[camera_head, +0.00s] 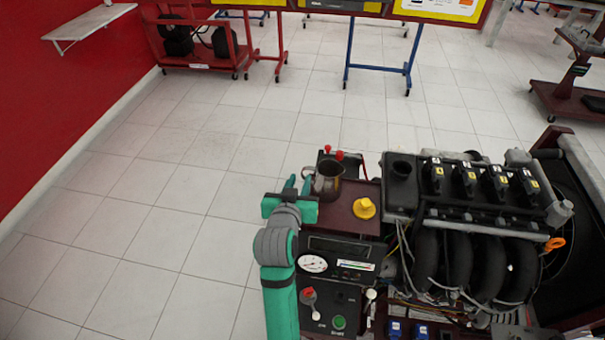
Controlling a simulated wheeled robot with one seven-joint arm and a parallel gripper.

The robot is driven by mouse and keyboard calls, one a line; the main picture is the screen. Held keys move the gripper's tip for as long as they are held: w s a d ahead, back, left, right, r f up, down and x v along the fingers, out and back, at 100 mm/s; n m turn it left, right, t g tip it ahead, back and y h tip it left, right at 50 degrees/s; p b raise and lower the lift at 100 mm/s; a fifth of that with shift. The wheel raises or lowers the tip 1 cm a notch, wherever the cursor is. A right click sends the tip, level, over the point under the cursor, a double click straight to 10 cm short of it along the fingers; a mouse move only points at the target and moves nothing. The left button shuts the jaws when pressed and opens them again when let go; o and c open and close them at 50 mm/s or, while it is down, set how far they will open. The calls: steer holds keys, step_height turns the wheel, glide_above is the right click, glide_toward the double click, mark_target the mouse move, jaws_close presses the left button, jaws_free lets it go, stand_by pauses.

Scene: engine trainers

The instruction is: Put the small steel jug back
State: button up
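The small steel jug (328,180) stands upright at the back of the dark red top of the engine trainer's control box (345,218), left of a yellow cap (364,208). My gripper (299,183) is teal and sits just left of the jug, at the left edge of the box. Its fingers point away from me towards the back. The right finger is very close to the jug's handle side. I cannot tell whether the fingers touch the handle or hold it.
The engine (470,215) with black coils and intake pipes stands right of the box. Red knobs (339,155) rise behind the jug. A gauge panel (340,265) faces front. The tiled floor to the left is clear. A red wheeled stand (205,62) is far back.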

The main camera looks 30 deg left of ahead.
steer(key=shift+v, duration=1.4)
